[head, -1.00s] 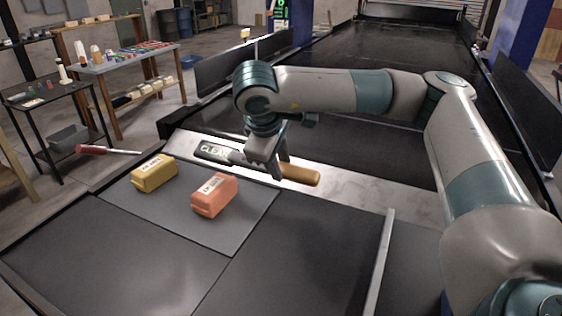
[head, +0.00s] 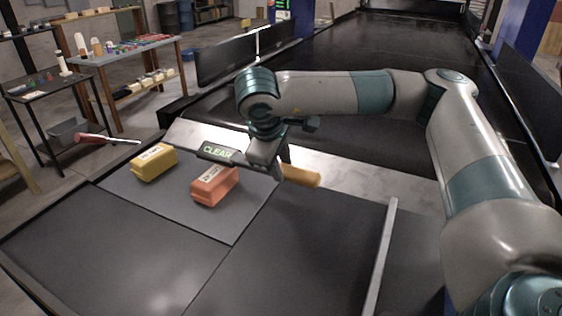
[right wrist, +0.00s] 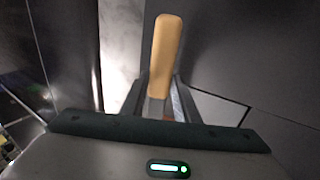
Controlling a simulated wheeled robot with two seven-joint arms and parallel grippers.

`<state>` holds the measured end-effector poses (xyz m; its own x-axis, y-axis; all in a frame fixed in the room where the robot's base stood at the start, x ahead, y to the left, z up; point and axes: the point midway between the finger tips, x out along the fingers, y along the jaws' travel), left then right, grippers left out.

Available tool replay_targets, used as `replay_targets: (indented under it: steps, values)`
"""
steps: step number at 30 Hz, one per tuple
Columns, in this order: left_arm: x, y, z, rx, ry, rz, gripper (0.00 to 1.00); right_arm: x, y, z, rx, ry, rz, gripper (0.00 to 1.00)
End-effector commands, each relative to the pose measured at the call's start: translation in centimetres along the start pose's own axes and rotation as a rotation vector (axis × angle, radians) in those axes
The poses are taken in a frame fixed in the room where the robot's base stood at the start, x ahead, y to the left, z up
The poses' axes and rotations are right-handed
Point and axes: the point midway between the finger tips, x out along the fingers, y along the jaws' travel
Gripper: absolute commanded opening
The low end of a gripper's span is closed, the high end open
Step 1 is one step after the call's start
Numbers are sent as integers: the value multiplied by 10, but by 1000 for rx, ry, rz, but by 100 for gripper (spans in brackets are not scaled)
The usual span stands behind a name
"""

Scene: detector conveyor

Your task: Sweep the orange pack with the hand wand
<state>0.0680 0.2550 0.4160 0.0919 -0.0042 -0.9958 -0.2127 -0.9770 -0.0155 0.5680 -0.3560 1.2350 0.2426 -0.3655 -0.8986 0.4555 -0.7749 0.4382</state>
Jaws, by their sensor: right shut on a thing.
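The orange pack (head: 214,185) lies on the grey mat (head: 228,222), with a white label on top. My right gripper (head: 276,170) is shut on the hand wand, just above and right of the pack. The wand's dark head (head: 217,152) points left behind the pack and its display reads CLEAR in green. Its tan handle (head: 301,176) sticks out to the right; the handle also shows in the right wrist view (right wrist: 165,55). The wand looks raised above the surface; the exact gap to the pack cannot be told. My left gripper is not in view.
A yellow pack (head: 153,162) lies left of the orange pack on the same mat. A screwdriver-like tool with a red handle (head: 91,138) is at the far left. A metal bar (head: 380,255) stands at right. The front dark surface is clear.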

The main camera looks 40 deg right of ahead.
Motion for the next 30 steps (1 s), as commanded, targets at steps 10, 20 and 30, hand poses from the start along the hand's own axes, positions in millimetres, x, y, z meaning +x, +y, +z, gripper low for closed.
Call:
replay_targets:
  steps: [10,20,30]
  values:
    - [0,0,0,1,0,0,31,6,-14,-1,-2,3,1,0]
    - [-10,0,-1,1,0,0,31,-3,-34,0,-2,2,0,0]
    - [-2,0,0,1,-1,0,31,-10,-55,-1,-2,3,0,0]
